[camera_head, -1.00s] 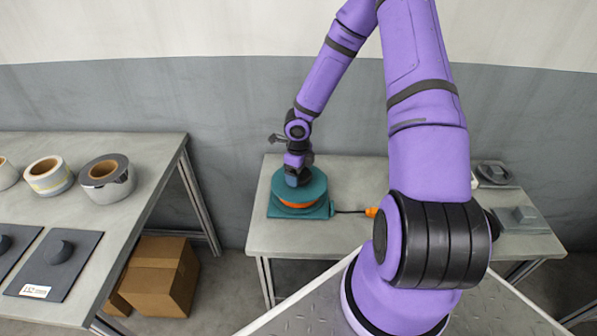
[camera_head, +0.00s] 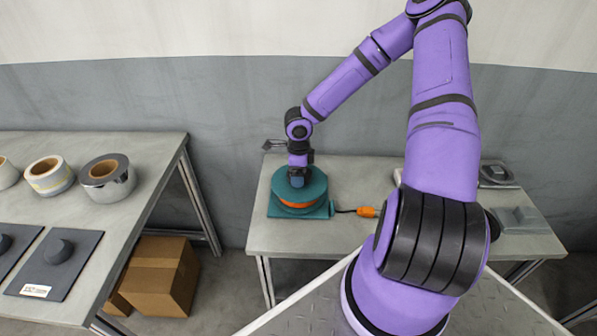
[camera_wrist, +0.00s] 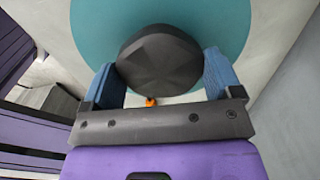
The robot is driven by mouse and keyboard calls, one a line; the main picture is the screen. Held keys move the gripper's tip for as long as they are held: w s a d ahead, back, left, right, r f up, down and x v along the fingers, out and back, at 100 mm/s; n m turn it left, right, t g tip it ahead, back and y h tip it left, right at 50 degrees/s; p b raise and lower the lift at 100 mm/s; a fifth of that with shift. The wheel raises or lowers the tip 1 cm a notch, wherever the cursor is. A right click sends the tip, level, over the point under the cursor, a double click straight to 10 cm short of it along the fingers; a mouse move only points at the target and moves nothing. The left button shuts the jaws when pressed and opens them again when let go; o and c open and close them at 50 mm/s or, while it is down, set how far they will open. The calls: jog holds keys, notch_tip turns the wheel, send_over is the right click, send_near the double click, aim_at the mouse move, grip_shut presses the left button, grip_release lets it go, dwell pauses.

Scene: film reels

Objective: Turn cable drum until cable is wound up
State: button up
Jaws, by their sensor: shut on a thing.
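The cable drum (camera_head: 312,187) is a teal disc with orange cable around its side, on a teal base plate on the small table. A short dark cable runs right from it to an orange plug (camera_head: 367,212) on the tabletop. My gripper (camera_head: 297,180) is over the drum. In the wrist view, its blue fingers (camera_wrist: 163,75) stand on either side of a dark round knob (camera_wrist: 160,55) on the teal drum (camera_wrist: 100,20) and are shut on it. The orange plug (camera_wrist: 150,102) shows just past the knob. Much of the cable is hidden under the disc.
The small table (camera_head: 262,235) has grey fixtures (camera_head: 520,219) at its right end. A larger table at left (camera_head: 125,215) holds tape-like reels (camera_head: 107,178) and dark plates with pegs (camera_head: 58,255). Cardboard boxes (camera_head: 160,275) lie on the floor between the tables.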

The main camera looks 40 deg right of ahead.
dwell(0.3)
jog(key=o, duration=1.1)
jog(key=shift+m, duration=0.3)
